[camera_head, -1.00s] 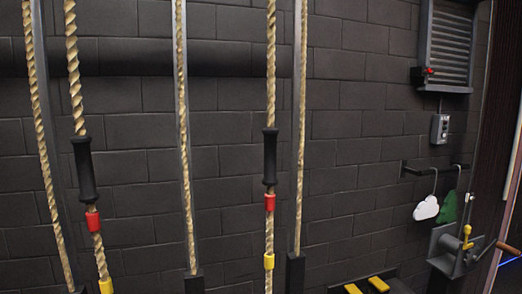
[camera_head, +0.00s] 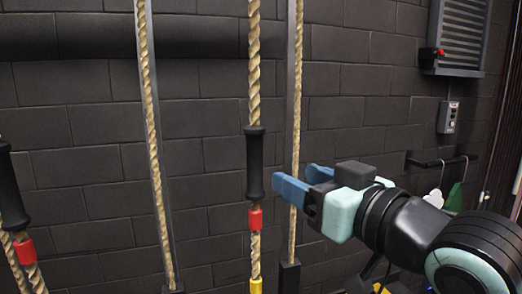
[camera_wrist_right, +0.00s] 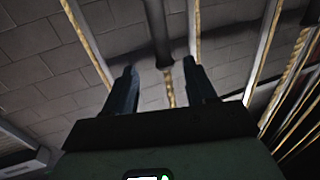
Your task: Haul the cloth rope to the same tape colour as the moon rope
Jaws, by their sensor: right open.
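A rope with a black handle (camera_head: 255,160) hangs near the middle of the head view, with red tape (camera_head: 254,217) and yellow tape (camera_head: 255,286) below the handle. A second rope with a black handle (camera_head: 9,190) and red tape (camera_head: 25,252) is at the left edge. No sign shows which is the cloth rope or the moon rope. My right gripper (camera_head: 300,181) is open, its blue fingers pointing left just right of the middle handle. In the right wrist view the dark handle (camera_wrist_right: 158,35) appears between and beyond the fingers. My left gripper is out of view.
Thin ropes (camera_head: 153,140) run beside grey posts on the dark brick wall. A hook rail (camera_head: 440,161) with a white cloud-shaped tag (camera_head: 434,198) and a green tag (camera_head: 455,197) is behind my right arm. A grey switch box (camera_head: 447,117) is on the wall.

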